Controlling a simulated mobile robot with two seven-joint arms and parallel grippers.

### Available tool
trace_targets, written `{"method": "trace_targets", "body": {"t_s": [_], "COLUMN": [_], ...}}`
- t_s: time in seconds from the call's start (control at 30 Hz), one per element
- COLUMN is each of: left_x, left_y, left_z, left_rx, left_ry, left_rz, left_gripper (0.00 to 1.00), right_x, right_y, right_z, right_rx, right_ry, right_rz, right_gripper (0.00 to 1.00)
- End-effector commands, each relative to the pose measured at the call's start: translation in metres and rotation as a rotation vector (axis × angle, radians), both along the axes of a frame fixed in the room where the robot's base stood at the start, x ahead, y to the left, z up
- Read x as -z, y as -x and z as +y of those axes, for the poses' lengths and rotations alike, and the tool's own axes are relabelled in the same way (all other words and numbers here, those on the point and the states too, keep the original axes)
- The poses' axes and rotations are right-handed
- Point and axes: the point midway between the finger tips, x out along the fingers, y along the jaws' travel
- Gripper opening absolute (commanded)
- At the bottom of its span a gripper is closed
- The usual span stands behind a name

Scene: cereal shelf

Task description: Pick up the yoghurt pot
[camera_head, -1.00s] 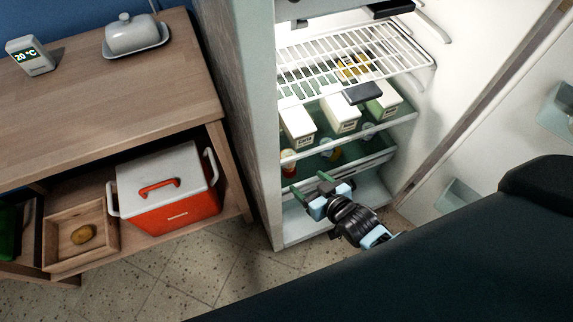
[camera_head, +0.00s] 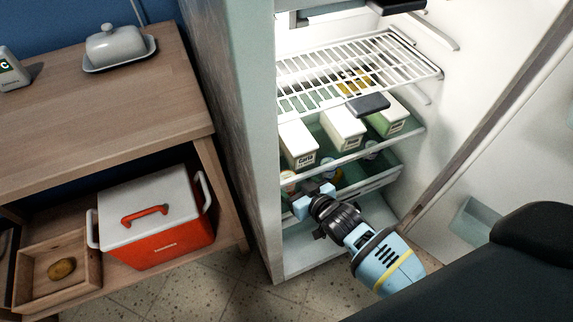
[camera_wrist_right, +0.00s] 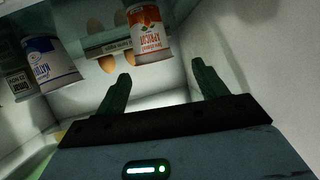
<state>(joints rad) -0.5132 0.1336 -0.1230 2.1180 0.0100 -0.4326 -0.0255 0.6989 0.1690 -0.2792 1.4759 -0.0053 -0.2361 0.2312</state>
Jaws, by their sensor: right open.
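Several pots show in the right wrist view. One with an orange-red label reading apricot (camera_wrist_right: 151,36) lies ahead of the gap between my fingers. A white and blue pot (camera_wrist_right: 50,63) and a grey-green one (camera_wrist_right: 15,78) are to the left. I cannot tell which is the task's pot. My right gripper (camera_wrist_right: 160,72) is open and empty, its two dark green fingers apart, short of the apricot pot. In the head view my right gripper (camera_head: 309,190) reaches into the fridge's lower compartment; its fingers are mostly hidden. My left gripper is not in view.
White cartons (camera_head: 342,128) stand on the shelf above, beneath a wire rack (camera_head: 345,72). Eggs (camera_wrist_right: 106,63) sit near the apricot pot. The fridge's side wall (camera_head: 235,130) stands left of my arm. A red cooler (camera_head: 158,235) sits on the sideboard's lower shelf.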

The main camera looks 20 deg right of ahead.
Motion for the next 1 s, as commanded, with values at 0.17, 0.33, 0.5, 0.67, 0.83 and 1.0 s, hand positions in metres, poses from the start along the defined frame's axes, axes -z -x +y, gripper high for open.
{"method": "trace_targets", "body": {"t_s": [0.17,0.33,0.5,0.67,0.83,1.0], "left_x": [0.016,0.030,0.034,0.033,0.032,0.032], "left_y": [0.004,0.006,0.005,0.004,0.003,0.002], "left_z": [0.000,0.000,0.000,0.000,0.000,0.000], "left_rx": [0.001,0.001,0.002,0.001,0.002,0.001], "left_ry": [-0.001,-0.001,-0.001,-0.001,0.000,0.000], "left_rz": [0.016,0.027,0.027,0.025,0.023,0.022], "left_gripper": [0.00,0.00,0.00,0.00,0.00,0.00], "right_x": [0.014,0.024,0.026,0.024,0.024,0.024], "right_y": [-0.016,-0.036,-0.045,-0.046,-0.045,-0.045], "right_z": [-0.001,0.002,0.004,0.004,0.004,0.004], "right_rx": [0.000,-0.001,0.000,0.000,0.000,0.000], "right_ry": [0.002,0.000,0.000,0.000,0.000,0.000], "right_rz": [0.002,0.002,0.002,0.001,0.000,0.000], "right_gripper": [0.71,0.71,0.71,0.71,0.56,0.33]}}
